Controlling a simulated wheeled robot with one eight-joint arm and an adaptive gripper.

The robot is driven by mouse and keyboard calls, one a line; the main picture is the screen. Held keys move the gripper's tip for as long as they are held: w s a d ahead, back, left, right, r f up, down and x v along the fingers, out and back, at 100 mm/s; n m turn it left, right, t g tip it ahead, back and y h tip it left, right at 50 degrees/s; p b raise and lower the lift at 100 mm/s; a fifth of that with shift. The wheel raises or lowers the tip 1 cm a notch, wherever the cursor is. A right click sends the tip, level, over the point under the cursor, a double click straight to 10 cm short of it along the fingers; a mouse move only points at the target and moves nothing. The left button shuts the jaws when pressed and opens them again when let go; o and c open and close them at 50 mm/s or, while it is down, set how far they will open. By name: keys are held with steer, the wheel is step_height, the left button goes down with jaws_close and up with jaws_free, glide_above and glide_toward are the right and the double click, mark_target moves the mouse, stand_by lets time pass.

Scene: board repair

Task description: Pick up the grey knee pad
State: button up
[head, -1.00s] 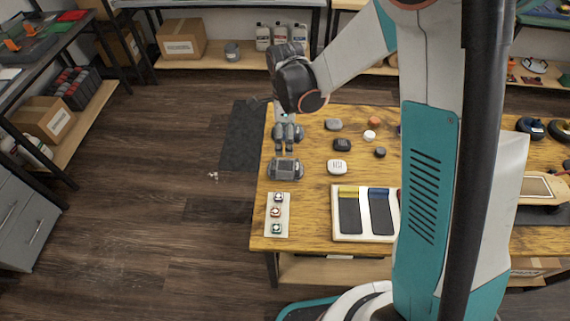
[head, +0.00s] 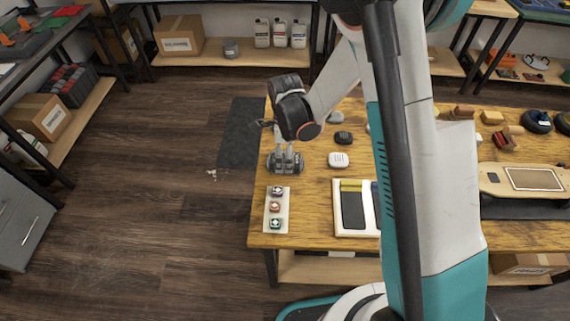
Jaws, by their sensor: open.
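A small grey rounded pad (head: 336,117), which looks like the grey knee pad, lies flat on the wooden table (head: 315,190), partly behind my arm. My gripper (head: 288,170) points down at the table's left side, left of and nearer than that pad. Its fingers are open and come down over a dark grey part (head: 272,164) that looks like a skateboard truck with wheels. I cannot tell whether they touch it.
A black pad (head: 343,138) and a white pad (head: 338,160) lie right of my gripper. A white plate with small coloured parts (head: 267,210) and a pale tray (head: 342,206) are nearer. My arm hides the table's middle. A skateboard (head: 495,177) lies at the right.

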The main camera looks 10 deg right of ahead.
steer(key=shift+f, duration=0.75)
steer(key=shift+r, duration=0.1)
steer(key=shift+c, duration=0.2)
steer(key=c, duration=1.2)
steer(key=shift+o, duration=0.2)
